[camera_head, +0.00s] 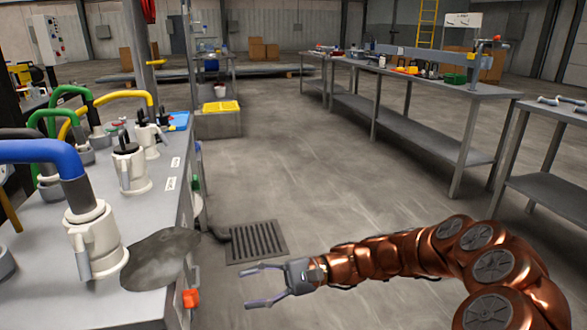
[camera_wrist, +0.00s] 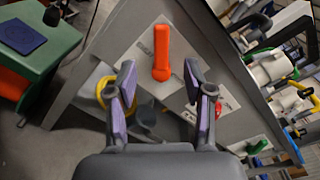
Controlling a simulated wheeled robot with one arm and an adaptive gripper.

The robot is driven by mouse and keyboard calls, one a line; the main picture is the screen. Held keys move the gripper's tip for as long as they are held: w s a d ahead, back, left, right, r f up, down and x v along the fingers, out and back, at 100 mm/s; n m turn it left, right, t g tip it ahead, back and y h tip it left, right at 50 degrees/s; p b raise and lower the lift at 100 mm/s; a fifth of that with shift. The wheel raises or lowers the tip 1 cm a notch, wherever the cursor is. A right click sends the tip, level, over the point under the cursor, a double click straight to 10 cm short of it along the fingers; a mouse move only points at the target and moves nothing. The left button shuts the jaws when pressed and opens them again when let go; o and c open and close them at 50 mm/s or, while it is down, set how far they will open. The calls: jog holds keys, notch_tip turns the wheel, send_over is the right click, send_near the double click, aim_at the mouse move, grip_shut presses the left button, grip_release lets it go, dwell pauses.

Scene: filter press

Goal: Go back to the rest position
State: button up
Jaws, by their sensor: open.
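My gripper (camera_head: 268,286) is at the end of my copper-coloured arm, which reaches in from the lower right in the head view. It is open and empty, over the floor to the right of the bench with the hoses. In the wrist view my gripper (camera_wrist: 164,88) shows two spread fingers with purple pads. An orange handle (camera_wrist: 162,52) on the bench's side panel appears between and beyond the fingertips, apart from them. The orange handle also shows in the head view (camera_head: 191,298), left of my gripper.
The grey bench (camera_head: 40,265) carries white couplings (camera_head: 92,240) with blue, green and yellow hoses, and a dark flat patch. A floor drain (camera_head: 257,242) lies beyond my gripper. Long worktables (camera_head: 425,131) stand at the right. The floor between is clear.

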jog(key=s+d+r+n+h+p, duration=0.3)
jog(key=s+r+h+p, duration=0.1)
jog(key=s+r+p, duration=0.4)
jog(key=s+d+r+n+h+p, duration=0.25)
jog(key=s+r+p, duration=0.4)
jog(key=r, duration=0.45)
jog(key=s+d+r+t+h+p, duration=0.2)
jog(key=s+d+r+h+p, duration=0.3)
jog(key=d+r+p, duration=0.3)
jog(key=s+d+r+t+h+p, duration=0.2)
jog(key=s+d+r+h+p, duration=0.3)
jog(key=d+p, duration=0.8)
notch_tip(320, 180, up, 3)
jog(key=shift+s+d+r+m+p, duration=0.1)
jog(key=shift+s+d+m+p, duration=0.3)
jog(key=shift+s+d, duration=0.45)
jog(key=shift+w, duration=0.15)
jog(key=shift+c, duration=1)
